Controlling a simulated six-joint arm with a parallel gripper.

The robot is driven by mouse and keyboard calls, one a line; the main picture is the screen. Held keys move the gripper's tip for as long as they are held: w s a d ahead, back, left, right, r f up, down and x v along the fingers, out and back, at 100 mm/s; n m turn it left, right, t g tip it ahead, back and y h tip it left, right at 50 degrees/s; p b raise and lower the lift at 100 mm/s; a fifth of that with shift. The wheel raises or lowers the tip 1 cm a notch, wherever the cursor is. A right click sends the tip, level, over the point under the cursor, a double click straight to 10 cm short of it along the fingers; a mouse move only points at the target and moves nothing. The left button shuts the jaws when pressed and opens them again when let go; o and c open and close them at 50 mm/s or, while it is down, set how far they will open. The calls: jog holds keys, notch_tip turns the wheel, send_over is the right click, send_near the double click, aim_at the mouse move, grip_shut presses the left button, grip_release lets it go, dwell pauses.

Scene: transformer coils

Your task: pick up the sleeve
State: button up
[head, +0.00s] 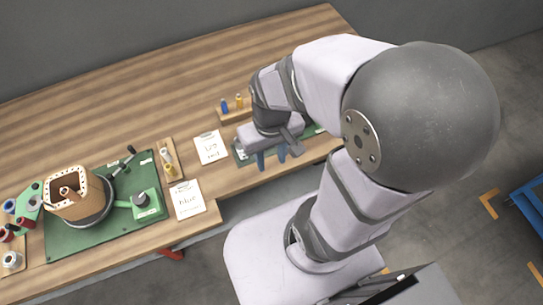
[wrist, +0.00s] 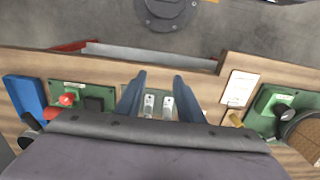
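My gripper (head: 270,162) is in the head view at the table's front edge, its blue fingers pointing down over a green panel (head: 242,156). In the wrist view the fingers (wrist: 160,79) are apart with nothing held between them; two pale metal fittings on a green plate show beyond the gap. No part is clearly marked as the sleeve. Small cylinders that could be sleeves are a blue one (head: 225,106) and a yellow one (head: 239,100) on a wooden rack behind the gripper, and pale and yellow ones (head: 170,169) on a wooden strip to the left.
A brown coil former (head: 88,204) stands on a green winding base (head: 62,241) at left. Spools (head: 27,222) lie beside it. Two paper cards (head: 210,147) (head: 187,199) lie between. The wrist view shows a red button (wrist: 68,99) and a blue bin (wrist: 25,95). The back table is clear.

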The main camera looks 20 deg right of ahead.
jog(key=shift+o, duration=0.5)
jog(key=n+t, duration=0.1)
jog(key=n, duration=0.4)
send_over(164, 151)
jog(key=shift+y, duration=0.3)
jog(key=shift+s+a+f, duration=0.1)
jog(key=shift+s+f, duration=0.15)
jog(key=shift+f, duration=0.9)
jog(key=shift+s+a+f, duration=0.1)
jog(key=shift+s+f, duration=0.1)
jog(key=shift+f, duration=0.95)
jog(key=shift+s+d+f+m, duration=0.1)
jog(key=shift+d+f+m, duration=0.1)
jog(key=shift+f+m, duration=0.15)
notch_tip(164, 151, down, 3)
jog(key=shift+d+f+p, duration=0.1)
jog(key=shift+p, duration=0.8)
jog(key=shift+f, duration=0.7)
